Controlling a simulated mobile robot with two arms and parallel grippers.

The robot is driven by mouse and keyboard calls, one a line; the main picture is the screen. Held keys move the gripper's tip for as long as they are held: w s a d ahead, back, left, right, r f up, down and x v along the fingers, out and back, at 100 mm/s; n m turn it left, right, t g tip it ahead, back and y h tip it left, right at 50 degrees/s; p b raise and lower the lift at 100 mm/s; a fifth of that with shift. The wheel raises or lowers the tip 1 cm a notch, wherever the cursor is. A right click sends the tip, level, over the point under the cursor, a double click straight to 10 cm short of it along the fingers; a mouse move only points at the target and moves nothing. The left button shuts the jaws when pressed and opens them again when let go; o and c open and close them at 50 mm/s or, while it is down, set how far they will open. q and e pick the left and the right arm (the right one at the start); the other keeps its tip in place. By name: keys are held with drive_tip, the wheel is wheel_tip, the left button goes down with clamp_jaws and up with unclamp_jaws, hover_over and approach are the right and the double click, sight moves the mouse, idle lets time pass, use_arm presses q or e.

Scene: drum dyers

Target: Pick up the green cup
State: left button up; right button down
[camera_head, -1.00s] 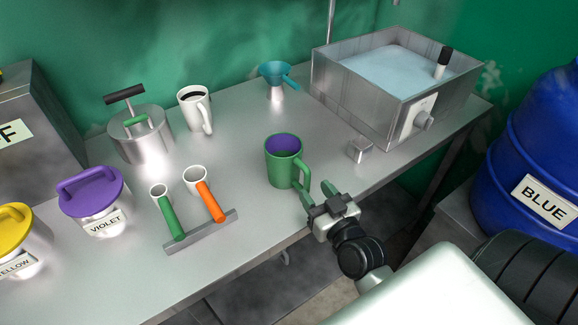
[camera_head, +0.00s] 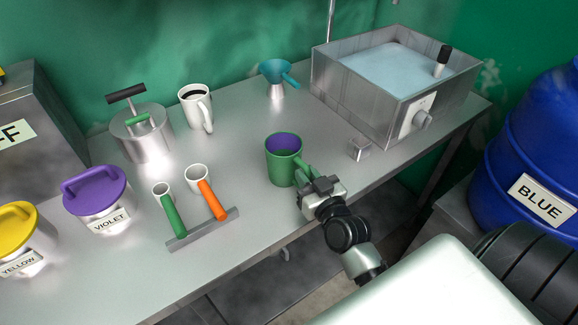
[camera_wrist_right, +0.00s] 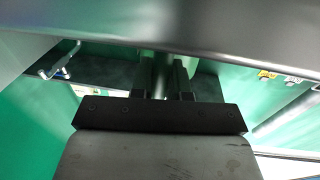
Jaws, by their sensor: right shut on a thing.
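The green cup (camera_head: 281,163) with a purple inside stands upright on the metal table, near its front edge. My right gripper (camera_head: 304,178) is at the handle side of the cup, at its lower right, and is shut on the cup's handle. The gripper covers most of the handle in the head view. In the right wrist view the gripper's fingers (camera_wrist_right: 164,80) show close together, with a green strip near them. My left gripper is not in view.
Left of the cup are two small scoops with a green handle (camera_head: 174,216) and an orange handle (camera_head: 212,200) on a rack. A white mug (camera_head: 194,107), a teal funnel (camera_head: 275,74) and a metal basin (camera_head: 365,105) stand behind.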

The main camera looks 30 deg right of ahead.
sight(298, 153)
drive_tip(key=shift+r, duration=0.1)
drive_tip(key=shift+r, duration=0.5)
wheel_tip(298, 153, up, 3)
drive_tip(key=shift+f, duration=0.15)
drive_tip(key=s+d+r+b, duration=0.1)
drive_tip(key=s+d+r, duration=0.6)
drive_tip(key=s+d, duration=0.1)
drive_tip(key=shift+s+d, duration=0.15)
drive_tip(key=shift+r, duration=0.1)
